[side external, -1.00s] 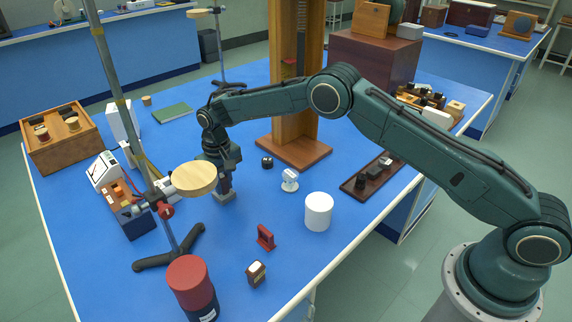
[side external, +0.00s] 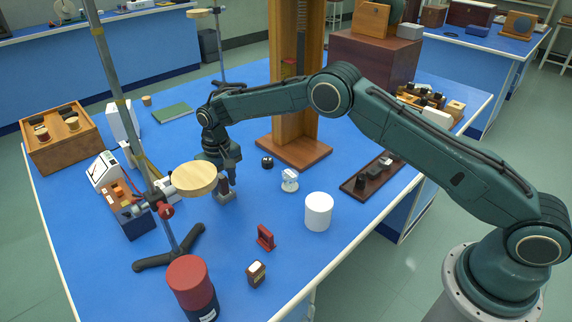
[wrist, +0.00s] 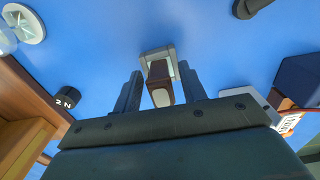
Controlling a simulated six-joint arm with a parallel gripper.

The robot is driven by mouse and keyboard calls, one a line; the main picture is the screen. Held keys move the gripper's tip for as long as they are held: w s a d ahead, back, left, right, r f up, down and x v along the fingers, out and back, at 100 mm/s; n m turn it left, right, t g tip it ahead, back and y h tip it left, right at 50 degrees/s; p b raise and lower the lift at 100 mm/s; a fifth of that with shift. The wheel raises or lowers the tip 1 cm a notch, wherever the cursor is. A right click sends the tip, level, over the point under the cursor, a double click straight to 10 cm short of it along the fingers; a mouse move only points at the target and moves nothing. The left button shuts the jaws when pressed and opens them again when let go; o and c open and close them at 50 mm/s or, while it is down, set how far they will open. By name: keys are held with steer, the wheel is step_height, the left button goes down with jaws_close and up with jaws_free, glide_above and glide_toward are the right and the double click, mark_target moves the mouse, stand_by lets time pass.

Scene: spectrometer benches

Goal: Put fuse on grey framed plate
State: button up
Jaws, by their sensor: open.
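The fuse, a small dark brown block with a pale end, stands on the grey framed plate (side external: 228,198) in the side view. In the wrist view the fuse (wrist: 160,80) is inside the outline of the grey frame (wrist: 154,53). My gripper (side external: 230,178) is just above it, fingers pointing down. In the wrist view my gripper (wrist: 161,72) is open, one finger on each side of the fuse, with blue gaps between. The wooden disc of a stand partly covers this spot in the side view; how the fuse's base sits is hard to tell.
The stand's wooden disc (side external: 195,178) is close to the left of the gripper. A wooden tower (side external: 293,150), a black knob (side external: 267,162), a white cylinder (side external: 318,211), a red block (side external: 265,237) and another small brown block (side external: 256,273) stand around. The blue bench between them is clear.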

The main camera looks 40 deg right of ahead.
step_height(320, 180, up, 12)
steer(key=shift+f, duration=0.2)
steer(key=shift+r, duration=0.1)
stand_by(0.8)
step_height(320, 180, up, 14)
steer(key=f+t, duration=0.1)
steer(key=t, duration=0.1)
glide_above(223, 177)
steer(key=s+d, duration=0.5)
steer(key=s, duration=0.2)
steer(key=s+d+r, duration=0.5)
steer(key=s+r, duration=0.3)
steer(key=s, duration=0.3)
steer(key=s+d+f+t, duration=0.1)
steer(key=s+d+f, duration=0.1)
steer(key=s, duration=1)
steer(key=s+d+f+t, duration=0.2)
steer(key=s+d, duration=0.1)
steer(key=s, duration=1)
steer(key=shift+s+d+f+t, duration=0.15)
steer(key=shift+s+f+t, duration=0.05)
steer(key=shift+f+t, duration=0.1)
